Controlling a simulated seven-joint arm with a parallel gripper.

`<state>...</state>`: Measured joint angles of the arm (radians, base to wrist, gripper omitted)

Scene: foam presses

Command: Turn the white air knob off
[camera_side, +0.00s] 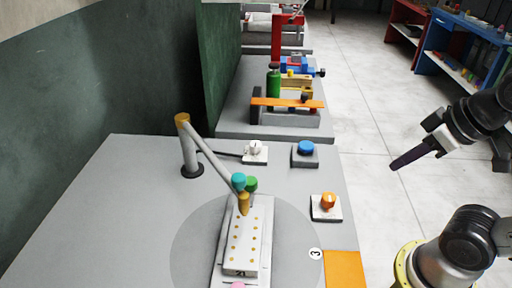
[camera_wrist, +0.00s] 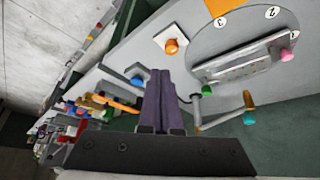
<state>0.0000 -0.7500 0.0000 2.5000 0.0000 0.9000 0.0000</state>
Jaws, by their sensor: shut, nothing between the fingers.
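The white air knob (camera_side: 255,148) sits on a small white base on the grey table, left of the blue button (camera_side: 305,148). I cannot read its exact turn. My gripper (camera_side: 396,165) is shut and empty, raised in the air to the right of the table, well apart from the knob. In the wrist view my gripper (camera_wrist: 160,74) shows its dark fingers together. I cannot make out the white knob in the wrist view; the fingers may hide it.
An orange knob (camera_side: 328,202) on a white base stands near the table's right edge. A grey post with a slanted arm (camera_side: 211,165) reaches over the perforated white block (camera_side: 247,240) on the round plate (camera_side: 190,240). Another bench with coloured fixtures (camera_side: 289,104) lies behind.

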